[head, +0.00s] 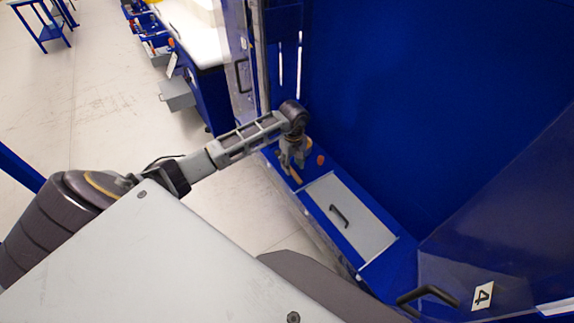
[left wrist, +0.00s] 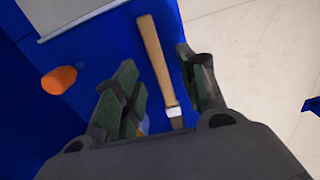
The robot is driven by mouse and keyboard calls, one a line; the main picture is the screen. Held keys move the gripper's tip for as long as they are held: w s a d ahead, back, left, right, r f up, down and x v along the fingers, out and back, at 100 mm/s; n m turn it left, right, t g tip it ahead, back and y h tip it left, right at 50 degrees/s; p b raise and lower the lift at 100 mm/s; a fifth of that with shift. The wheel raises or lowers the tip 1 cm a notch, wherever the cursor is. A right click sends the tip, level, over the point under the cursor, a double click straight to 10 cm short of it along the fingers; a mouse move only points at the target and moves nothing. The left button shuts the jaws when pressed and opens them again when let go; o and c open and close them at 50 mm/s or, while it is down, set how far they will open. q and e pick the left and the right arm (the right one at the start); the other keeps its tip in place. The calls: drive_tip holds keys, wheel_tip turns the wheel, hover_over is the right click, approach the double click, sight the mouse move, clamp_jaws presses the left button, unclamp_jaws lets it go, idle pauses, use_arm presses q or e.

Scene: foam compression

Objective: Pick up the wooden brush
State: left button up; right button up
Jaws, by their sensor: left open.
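The wooden brush lies on the blue ledge. In the left wrist view its wooden handle (left wrist: 154,57) runs from the top down to a pale metal band and a dark end, between the two fingers. In the head view a bit of the brush (head: 295,175) shows just below the gripper. My left gripper (head: 290,164) is open and over the brush; in the left wrist view its fingers (left wrist: 160,85) stand on either side of the handle, with visible gaps. The brush's lower end is partly hidden near the gripper body. My right gripper is not in view.
An orange knob (left wrist: 59,80) sits on the blue surface left of the brush; it also shows in the head view (head: 320,160). A grey lid with a black handle (head: 338,215) lies beside the brush. A tall blue wall (head: 420,100) rises behind. Pale floor lies beyond the ledge's edge.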

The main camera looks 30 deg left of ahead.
sight(292, 171)
use_arm(q)
drive_tip(key=shift+w+f+p, duration=0.1)
drive_tip(key=shift+f+p, duration=0.2)
drive_tip(key=shift+f, duration=1.4)
clamp_jaws()
